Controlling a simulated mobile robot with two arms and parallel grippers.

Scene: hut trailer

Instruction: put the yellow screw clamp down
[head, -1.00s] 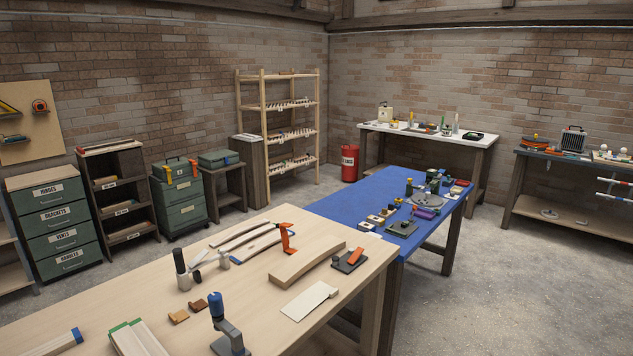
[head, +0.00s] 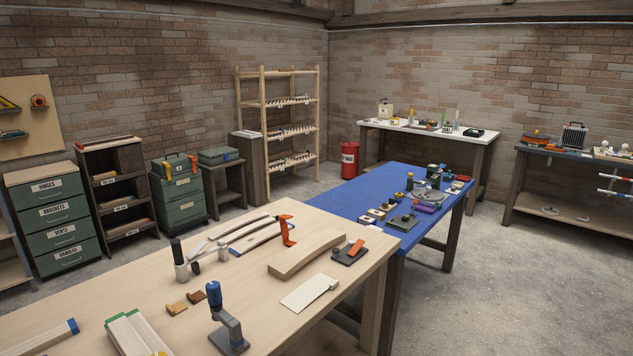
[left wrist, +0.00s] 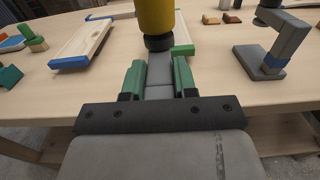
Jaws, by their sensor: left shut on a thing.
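The yellow screw clamp shows in the left wrist view with its yellow handle (left wrist: 155,16), dark collar and grey bar. My left gripper (left wrist: 159,80) is shut on the grey bar, with a green fingertip on each side. The clamp's lower end is hidden, so I cannot tell whether it touches the bench. In the head view only a small yellow tip (head: 160,353) shows at the bottom edge, beside the green-ended board. My right gripper is not in view.
The wooden workbench (head: 110,285) carries a blue-handled clamp (head: 228,332), a green-ended board (head: 130,335), a blue-ended wood piece (head: 60,332), two small brown blocks and an orange clamp (head: 287,230). Bare wood lies left of the brown blocks. A blue table (head: 345,195) stands beyond.

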